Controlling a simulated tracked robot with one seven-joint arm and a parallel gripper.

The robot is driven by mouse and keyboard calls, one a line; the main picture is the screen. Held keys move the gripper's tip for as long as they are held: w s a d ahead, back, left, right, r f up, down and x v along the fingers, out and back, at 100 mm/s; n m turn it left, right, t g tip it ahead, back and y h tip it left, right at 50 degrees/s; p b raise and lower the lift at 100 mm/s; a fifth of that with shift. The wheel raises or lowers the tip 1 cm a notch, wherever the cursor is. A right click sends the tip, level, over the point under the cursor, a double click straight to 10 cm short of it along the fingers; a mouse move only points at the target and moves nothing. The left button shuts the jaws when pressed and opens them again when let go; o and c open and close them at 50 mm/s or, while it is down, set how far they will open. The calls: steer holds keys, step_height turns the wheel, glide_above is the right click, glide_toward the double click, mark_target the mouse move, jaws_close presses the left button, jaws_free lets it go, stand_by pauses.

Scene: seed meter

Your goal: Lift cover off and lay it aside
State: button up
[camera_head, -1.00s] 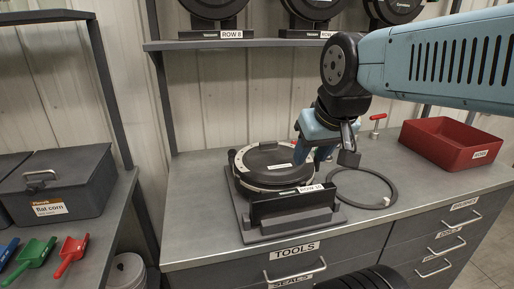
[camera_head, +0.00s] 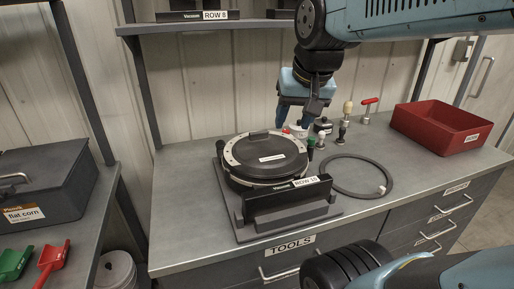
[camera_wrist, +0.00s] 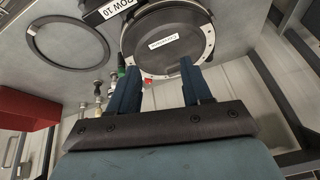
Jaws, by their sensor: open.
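The cover is a round black lid (camera_head: 266,152) with a pale label, seated on the seed meter inside a light ring with dots (camera_head: 229,153). The meter rests in a grey stand (camera_head: 240,222) behind a black block labelled ROW 10 (camera_head: 292,199). In the wrist view the lid (camera_wrist: 165,38) lies just beyond my fingertips. My gripper (camera_head: 293,122) is open and empty, pointing down above and behind the right rear of the meter. In the wrist view its two blue fingers (camera_wrist: 160,72) are spread, with nothing between them. Whether a fingertip touches the rim cannot be told.
A dark flat ring (camera_head: 358,191) lies right of the meter. Several small tools, one with a red handle (camera_head: 368,104), stand behind it. A red bin (camera_head: 437,128) sits at the right rear. Bare bench top (camera_head: 190,185) shows left of the stand. A shelf (camera_head: 180,28) hangs above.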

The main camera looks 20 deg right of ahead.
steer(key=w+r+m+g, duration=0.2)
steer(key=w+m, duration=0.5)
steer(key=w, duration=0.4)
steer(key=m+g, duration=0.3)
steer(key=m, duration=0.6)
glide_above(259, 132)
step_height(259, 132, down, 4)
step_height(259, 132, down, 13)
steer(key=shift+w+r, duration=0.1)
steer(key=shift+r, duration=0.1)
jaws_close()
